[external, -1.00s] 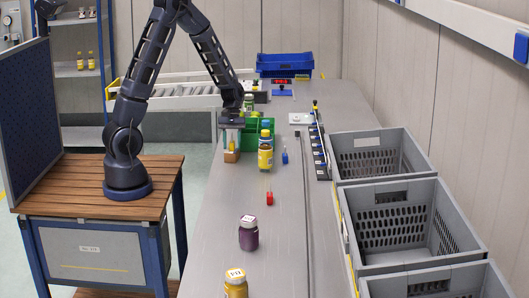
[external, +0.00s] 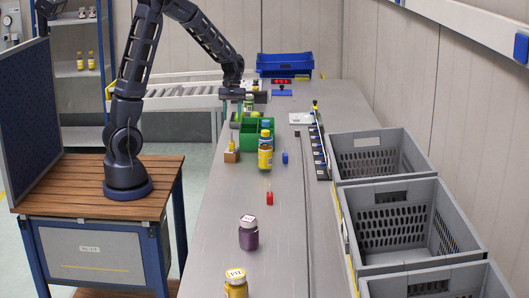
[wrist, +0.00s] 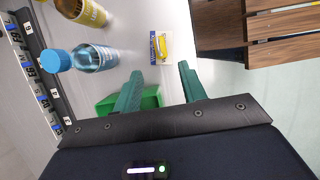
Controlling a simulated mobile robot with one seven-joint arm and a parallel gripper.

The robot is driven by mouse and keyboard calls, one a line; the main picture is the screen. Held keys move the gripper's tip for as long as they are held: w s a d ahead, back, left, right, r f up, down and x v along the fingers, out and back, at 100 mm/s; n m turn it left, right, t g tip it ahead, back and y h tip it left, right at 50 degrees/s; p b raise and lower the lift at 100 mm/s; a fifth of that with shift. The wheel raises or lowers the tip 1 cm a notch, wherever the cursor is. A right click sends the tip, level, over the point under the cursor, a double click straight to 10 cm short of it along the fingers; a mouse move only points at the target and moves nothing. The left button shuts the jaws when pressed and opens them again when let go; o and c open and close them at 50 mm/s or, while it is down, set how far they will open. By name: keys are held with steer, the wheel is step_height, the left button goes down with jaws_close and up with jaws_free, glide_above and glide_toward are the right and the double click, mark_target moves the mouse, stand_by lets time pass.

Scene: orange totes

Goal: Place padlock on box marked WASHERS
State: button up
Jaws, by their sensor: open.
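My gripper (wrist: 160,76) is open and empty, with its two green fingers apart; in the external view my gripper (external: 231,96) is above the far left of the bench. A small yellow-and-blue item (wrist: 160,46) lies beyond the fingertips in the wrist view. A small red item (external: 270,198) lies mid-bench, and a small blue item (external: 285,158) is farther back. I cannot tell which thing is the padlock, and no WASHERS label is readable.
Bottles with yellow (external: 265,160) and purple (external: 248,236) bodies stand along the bench. A blue-capped bottle (wrist: 90,58) is left of my fingers. Grey crates (external: 385,225) line the right side. A blue tote (external: 284,65) is at the back. The front right bench is clear.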

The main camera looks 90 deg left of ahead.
steer(key=s+d+r+m+t+y, duration=0.1)
steer(key=d+r+m, duration=0.4)
steer(key=d, duration=0.4)
steer(key=s+d+r+m+y, duration=0.1)
steer(key=s+d+r+m, duration=0.15)
steer(key=d+r, duration=0.5)
steer(key=s+d+r+m+t+y, duration=0.2)
steer(key=s+d+r+m+t, duration=0.1)
steer(key=s+d+m, duration=0.7)
steer(key=s+d+r, duration=0.1)
steer(key=d, duration=0.3)
steer(key=shift+s+r+t, duration=0.3)
steer(key=shift+r, duration=0.05)
steer(key=shift+m, duration=0.25)
